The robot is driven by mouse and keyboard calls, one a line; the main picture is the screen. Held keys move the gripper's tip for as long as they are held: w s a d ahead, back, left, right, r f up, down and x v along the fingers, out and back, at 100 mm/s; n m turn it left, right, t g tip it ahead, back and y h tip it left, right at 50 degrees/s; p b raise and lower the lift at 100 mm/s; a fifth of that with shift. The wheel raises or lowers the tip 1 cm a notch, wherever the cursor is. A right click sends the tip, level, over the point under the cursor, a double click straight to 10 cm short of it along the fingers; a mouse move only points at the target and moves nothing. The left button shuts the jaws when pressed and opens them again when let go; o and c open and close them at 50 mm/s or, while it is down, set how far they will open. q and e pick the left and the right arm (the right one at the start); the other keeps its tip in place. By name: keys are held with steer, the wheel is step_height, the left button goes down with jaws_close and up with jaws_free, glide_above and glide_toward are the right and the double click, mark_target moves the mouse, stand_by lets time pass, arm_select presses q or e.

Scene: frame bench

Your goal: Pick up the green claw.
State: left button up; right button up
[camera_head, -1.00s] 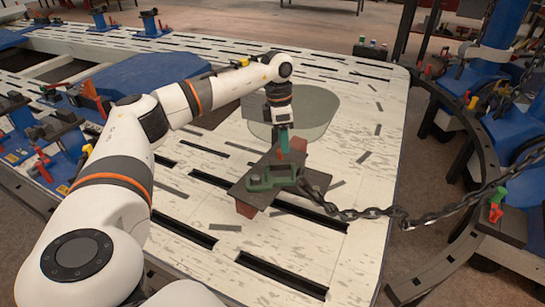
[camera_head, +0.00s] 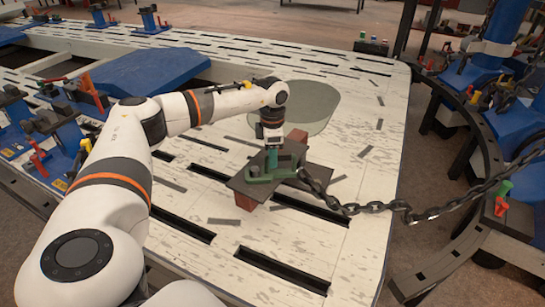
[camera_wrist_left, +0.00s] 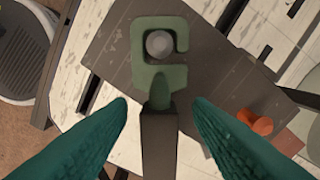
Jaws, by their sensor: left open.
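The green claw (camera_head: 260,177) lies on a dark flat plate (camera_head: 244,188) on the bench. In the left wrist view the claw (camera_wrist_left: 145,75) is a C-shaped piece around a round grey bolt head, with a dark bar running from its lower end. My left gripper (camera_head: 272,160) is above the claw, pointing down. In the left wrist view its green fingers (camera_wrist_left: 160,112) are apart, one on each side of the dark bar, with the claw's body ahead of them. Whether they touch it cannot be told. My right gripper is not in view.
A dark chain (camera_head: 375,207) runs from the claw to the right. Reddish-brown blocks (camera_head: 245,201) support the plate. An orange knob (camera_wrist_left: 255,122) stands beside the right finger. Blue clamp stands (camera_head: 60,135) are at left. The slotted white bench (camera_head: 330,250) is clear in front.

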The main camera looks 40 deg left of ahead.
arm_select(q)
steer(key=shift+f, duration=0.35)
steer(key=shift+c, duration=0.4)
jaws_close()
steer(key=shift+r, duration=0.1)
stand_by(0.8)
